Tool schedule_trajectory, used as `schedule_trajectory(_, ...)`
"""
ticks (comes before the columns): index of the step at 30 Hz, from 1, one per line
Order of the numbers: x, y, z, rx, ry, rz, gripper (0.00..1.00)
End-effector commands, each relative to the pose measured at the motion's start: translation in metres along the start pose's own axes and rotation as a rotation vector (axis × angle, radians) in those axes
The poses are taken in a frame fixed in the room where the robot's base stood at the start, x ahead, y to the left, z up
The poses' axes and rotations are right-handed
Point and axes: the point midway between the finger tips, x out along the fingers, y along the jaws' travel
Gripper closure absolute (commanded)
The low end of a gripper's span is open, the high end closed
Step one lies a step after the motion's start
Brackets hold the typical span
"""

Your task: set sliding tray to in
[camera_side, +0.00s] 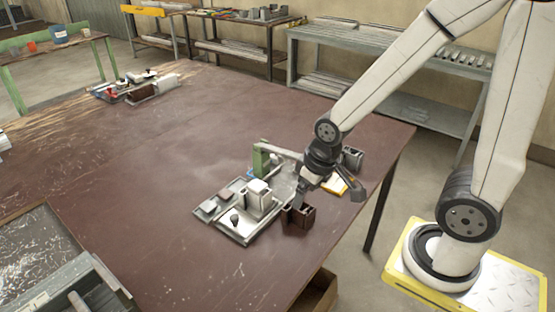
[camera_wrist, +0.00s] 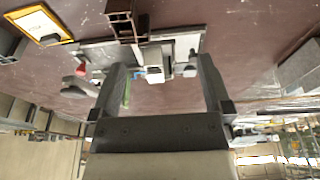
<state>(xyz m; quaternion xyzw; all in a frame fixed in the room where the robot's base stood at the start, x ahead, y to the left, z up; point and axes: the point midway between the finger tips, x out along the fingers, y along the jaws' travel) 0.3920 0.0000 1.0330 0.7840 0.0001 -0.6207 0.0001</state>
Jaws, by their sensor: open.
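The clamp fixture sits on the brown bench. Its flat grey metal tray (camera_side: 240,233) carries small blocks, a dark knob (camera_side: 234,218) and a pale upright block (camera_side: 258,188). I take this flat part for the sliding tray; its travel position cannot be told. A green post (camera_side: 259,160) stands behind it. My gripper (camera_side: 299,197) is low at the fixture's right side, beside a dark brown hollow profile (camera_side: 301,217); contact cannot be told. In the wrist view my gripper (camera_wrist: 162,65) is open with nothing visibly held, the fixture's metal plate (camera_wrist: 98,52) beyond its fingers and the brown profile near the top.
A yellow-edged card (camera_side: 335,185) and a grey hollow profile (camera_side: 351,158) lie right of the fixture, near my wrist. More parts (camera_side: 137,86) sit at the far left of the bench. A grey bin (camera_side: 75,290) is at front left. The bench middle is clear.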

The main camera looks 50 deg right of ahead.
Motion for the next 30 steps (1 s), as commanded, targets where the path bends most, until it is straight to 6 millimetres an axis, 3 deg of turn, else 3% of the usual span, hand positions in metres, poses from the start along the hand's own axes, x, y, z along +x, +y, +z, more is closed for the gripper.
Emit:
schedule_trajectory(11,0.0,0.0,0.0,0.0,0.0,0.0,0.0)
schedule_trajectory(13,0.0,0.0,0.0,0.001,0.0,0.0,0.22)
schedule_trajectory(14,0.0,0.0,-0.001,0.002,0.0,0.0,0.27)
schedule_trajectory(17,0.001,-0.001,-0.005,0.015,-0.004,-0.001,0.27)
schedule_trajectory(23,0.007,-0.006,-0.026,0.101,-0.032,-0.002,0.27)
schedule_trajectory(30,0.027,-0.021,-0.073,0.305,-0.093,0.006,0.27)
